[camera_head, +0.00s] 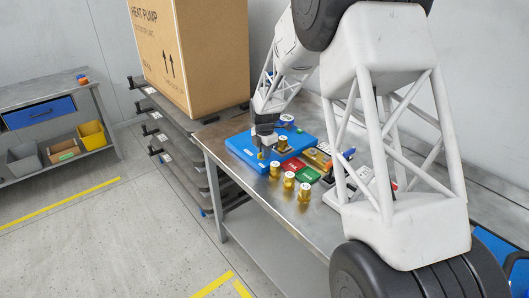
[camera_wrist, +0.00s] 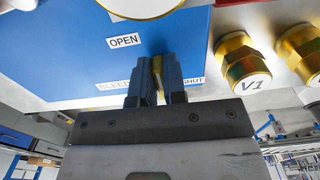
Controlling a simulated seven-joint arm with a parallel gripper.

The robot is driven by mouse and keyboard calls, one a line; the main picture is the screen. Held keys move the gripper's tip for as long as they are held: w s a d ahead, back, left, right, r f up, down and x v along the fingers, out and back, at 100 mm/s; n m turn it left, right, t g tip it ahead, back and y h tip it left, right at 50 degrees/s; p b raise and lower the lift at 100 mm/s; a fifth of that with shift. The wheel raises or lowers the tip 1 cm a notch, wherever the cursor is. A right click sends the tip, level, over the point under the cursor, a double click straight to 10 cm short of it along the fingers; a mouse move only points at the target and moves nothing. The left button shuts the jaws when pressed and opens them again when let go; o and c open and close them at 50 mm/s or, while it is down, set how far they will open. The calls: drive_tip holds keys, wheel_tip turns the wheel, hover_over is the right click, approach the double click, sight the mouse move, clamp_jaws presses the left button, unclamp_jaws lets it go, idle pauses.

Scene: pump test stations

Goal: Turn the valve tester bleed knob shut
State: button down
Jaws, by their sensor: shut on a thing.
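The valve tester (camera_head: 240,143) is a blue box on the metal bench. My gripper (camera_head: 264,153) reaches down onto its top near the front edge. In the wrist view the blue face (camera_wrist: 75,60) carries an OPEN label (camera_wrist: 124,41), a BLEED label (camera_wrist: 113,86) and a SHUT label (camera_wrist: 195,81), the last two partly hidden by my fingers. My gripper (camera_wrist: 159,75) is shut on the brass bleed knob (camera_wrist: 157,68), a narrow strip of which shows between the fingers. I cannot tell which label the knob points to.
A brass fitting marked V1 (camera_wrist: 241,62) stands close right of my fingers in the wrist view. Several loose brass fittings (camera_head: 289,180) stand on the bench (camera_head: 265,200), near red and green trays (camera_head: 308,175). A large cardboard box (camera_head: 190,55) stands behind, left of the bench.

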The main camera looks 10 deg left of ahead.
drive_tip(key=shift+m, duration=0.3)
drive_tip(key=m, duration=0.4)
drive_tip(key=shift+s+d, duration=0.1)
drive_tip(key=shift+s, duration=0.05)
drive_tip(key=m, duration=0.4)
drive_tip(key=shift+s+m, duration=0.2)
drive_tip(key=shift+m, duration=0.1)
drive_tip(key=m, duration=0.4)
drive_tip(key=shift+s+m, duration=0.2)
drive_tip(key=shift+m, duration=0.1)
drive_tip(key=shift+s+m, duration=0.15)
drive_tip(key=shift+m, duration=1.95)
drive_tip(key=c, duration=1.2)
unclamp_jaws()
drive_tip(key=shift+r, duration=0.2)
